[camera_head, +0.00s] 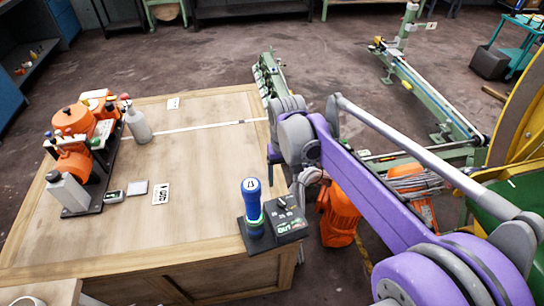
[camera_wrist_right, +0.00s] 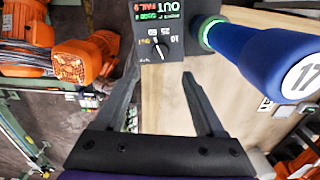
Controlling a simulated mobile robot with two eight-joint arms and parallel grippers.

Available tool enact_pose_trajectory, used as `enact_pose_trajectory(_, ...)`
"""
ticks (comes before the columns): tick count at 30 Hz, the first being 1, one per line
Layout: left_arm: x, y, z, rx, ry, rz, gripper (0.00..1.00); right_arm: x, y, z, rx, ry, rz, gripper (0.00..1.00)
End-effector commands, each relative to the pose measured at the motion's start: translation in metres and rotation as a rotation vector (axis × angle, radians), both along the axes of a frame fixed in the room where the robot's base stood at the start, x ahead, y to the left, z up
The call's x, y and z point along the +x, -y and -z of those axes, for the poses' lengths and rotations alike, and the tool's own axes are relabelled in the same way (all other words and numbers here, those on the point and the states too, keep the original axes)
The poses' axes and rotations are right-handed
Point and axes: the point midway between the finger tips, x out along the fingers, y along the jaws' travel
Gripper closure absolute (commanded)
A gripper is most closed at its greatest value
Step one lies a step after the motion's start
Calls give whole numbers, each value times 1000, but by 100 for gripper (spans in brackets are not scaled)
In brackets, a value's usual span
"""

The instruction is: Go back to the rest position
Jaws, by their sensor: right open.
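My right gripper (camera_wrist_right: 158,80) is open in the right wrist view. Its two dark fingers stand apart with nothing between them. In the head view my purple right arm reaches in from the lower right to the table's right edge, and its wrist largely hides the gripper. A blue cylinder marked 17 (camera_head: 252,205) stands upright on a black base near that edge, beside a dark control box (camera_head: 287,222). In the wrist view the blue cylinder (camera_wrist_right: 262,55) is right of the fingers, and the box (camera_wrist_right: 160,30) with dial and lit display is beyond them. My left gripper is out of view.
The wooden table (camera_head: 200,215) is mostly clear in the middle. An orange machine (camera_head: 75,130) and a grey bottle (camera_head: 138,125) stand at its left. Orange equipment (camera_head: 338,212) is beside its right edge. A green rail frame (camera_head: 430,95) stands beyond.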

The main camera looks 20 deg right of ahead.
Motion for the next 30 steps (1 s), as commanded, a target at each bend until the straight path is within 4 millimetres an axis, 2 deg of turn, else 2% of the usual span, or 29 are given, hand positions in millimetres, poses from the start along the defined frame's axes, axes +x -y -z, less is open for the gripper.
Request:
enact_pose_trajectory(6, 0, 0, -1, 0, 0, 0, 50, -2, -1, -1, -1, 4, -2, 29)
enact_pose_trajectory(10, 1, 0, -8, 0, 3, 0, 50, -16, -9, -9, -5, 40, -24, 29)
enact_pose_trajectory(17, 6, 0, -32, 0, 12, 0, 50, -73, -34, -25, -26, 194, -108, 29)
enact_pose_trajectory(24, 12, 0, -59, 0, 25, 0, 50, -133, -56, -20, -48, 372, -203, 29)
enact_pose_trajectory(30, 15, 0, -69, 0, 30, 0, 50, -156, -63, -10, -59, 456, -244, 29)
